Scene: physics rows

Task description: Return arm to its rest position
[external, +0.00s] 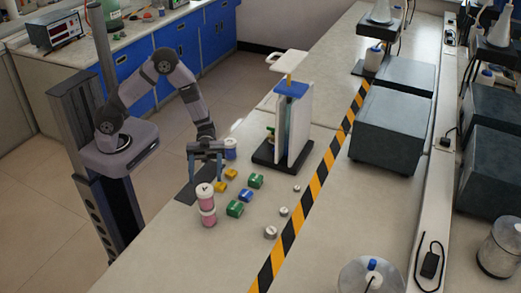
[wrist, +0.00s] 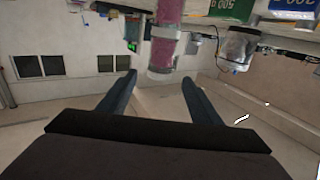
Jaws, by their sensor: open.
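My gripper (external: 205,176) is at the near left end of the bench in the external view, with its two fingers spread and hanging down. Nothing shows between the fingers. In the wrist view the open fingers (wrist: 158,80) reach up from the bottom, apart from each other. A stack of pink jars with white lids (external: 207,206) stands on the bench just in front of the gripper. A pink jar also shows at the top of the wrist view (wrist: 164,40), beyond the fingers.
Green (external: 256,181), blue (external: 235,209) and yellow (external: 219,187) blocks lie right of the gripper. Several small weights (external: 270,232) lie farther right. A tall stand (external: 290,130) rises behind them. Striped tape (external: 318,180) crosses the bench. Open floor (external: 40,220) lies left of my base.

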